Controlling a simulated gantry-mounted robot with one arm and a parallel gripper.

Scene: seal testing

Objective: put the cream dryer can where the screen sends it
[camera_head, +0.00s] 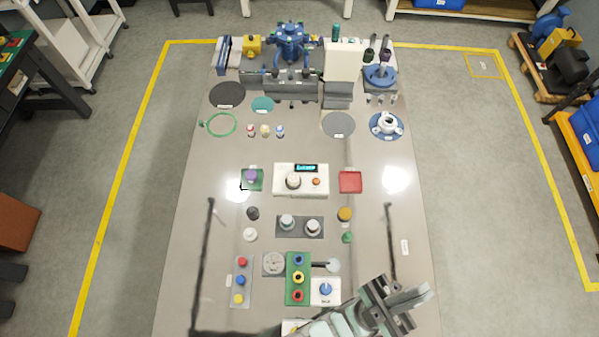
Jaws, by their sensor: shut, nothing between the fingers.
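A small cream can (265,130) stands on the table between a red-and-white can (250,130) and a blue-and-white can (280,130). The lit screen (306,168) sits on a white box with a round knob in the middle of the table; its text is too small to read. A green pad (245,187) with a purple-topped item on it lies left of the box. A red tray (350,182) lies right of it and looks empty. My gripper (404,300) is shut and empty at the lower right, far from the cans.
A grey disc (338,124), a black disc (227,94) and a green ring (221,125) lie around the cans. Tall equipment stands at the back, including a blue flanged unit (290,43) and a white block (342,60). Fixtures with coloured parts crowd the near middle.

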